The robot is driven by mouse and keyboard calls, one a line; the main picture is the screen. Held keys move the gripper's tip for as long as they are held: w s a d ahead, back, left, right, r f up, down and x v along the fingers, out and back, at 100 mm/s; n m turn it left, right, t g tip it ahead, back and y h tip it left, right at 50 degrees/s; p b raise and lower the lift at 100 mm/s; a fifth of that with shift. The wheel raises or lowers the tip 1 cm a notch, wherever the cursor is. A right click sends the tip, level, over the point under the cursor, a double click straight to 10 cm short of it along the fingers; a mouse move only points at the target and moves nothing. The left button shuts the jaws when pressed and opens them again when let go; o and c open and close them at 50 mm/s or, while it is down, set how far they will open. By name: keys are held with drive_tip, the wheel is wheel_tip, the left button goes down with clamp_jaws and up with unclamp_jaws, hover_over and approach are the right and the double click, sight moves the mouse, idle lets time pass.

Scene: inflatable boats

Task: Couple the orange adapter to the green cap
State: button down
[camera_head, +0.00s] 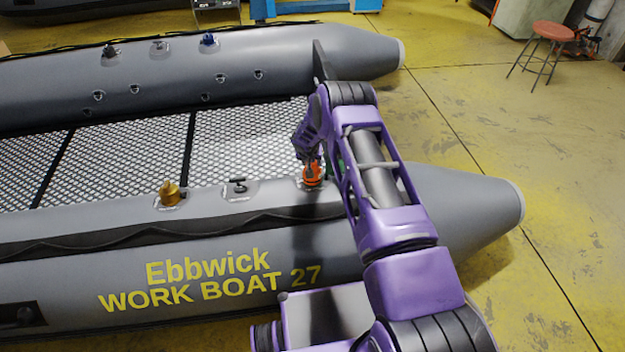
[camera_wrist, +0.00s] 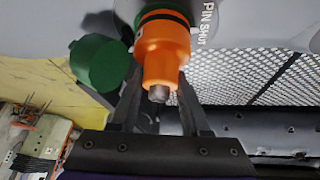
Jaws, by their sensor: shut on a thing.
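The orange adapter (camera_head: 312,176) stands at the near tube's top, under the end of my purple arm. In the wrist view the orange adapter (camera_wrist: 166,50) has a black band, a green edge at its far end and a grey stub toward me. My gripper (camera_wrist: 160,82) is shut on it, one dark finger on each side. The green cap (camera_wrist: 99,63) sits to the left of the adapter, beside the left finger. In the head view only a sliver of green shows by my arm. Whether the adapter's far end is seated on the tube is hard to tell.
A brass fitting (camera_head: 169,193) and a dark valve (camera_head: 238,188) sit further left on the near tube (camera_head: 110,215). The far tube (camera_head: 160,75) carries several small fittings. A mesh floor (camera_head: 240,140) lies between. A red stool (camera_head: 545,40) stands far right.

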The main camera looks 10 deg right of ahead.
drive_tip(key=shift+a+m+h, duration=0.15)
drive_tip(key=shift+m+h, duration=0.45)
drive_tip(key=shift+m, duration=0.2)
drive_tip(key=shift+d+m+g+h, duration=0.25)
drive_tip(key=shift+m+g+h, duration=0.3)
drive_tip(key=shift+m, duration=0.55)
drive_tip(key=shift+m+g+h, duration=0.45)
drive_tip(key=shift+m+h, duration=0.3)
drive_tip(key=shift+m, duration=0.45)
drive_tip(key=shift+d+m+g+h, duration=0.15)
drive_tip(key=shift+m+g+h, duration=0.2)
drive_tip(key=shift+m, duration=0.45)
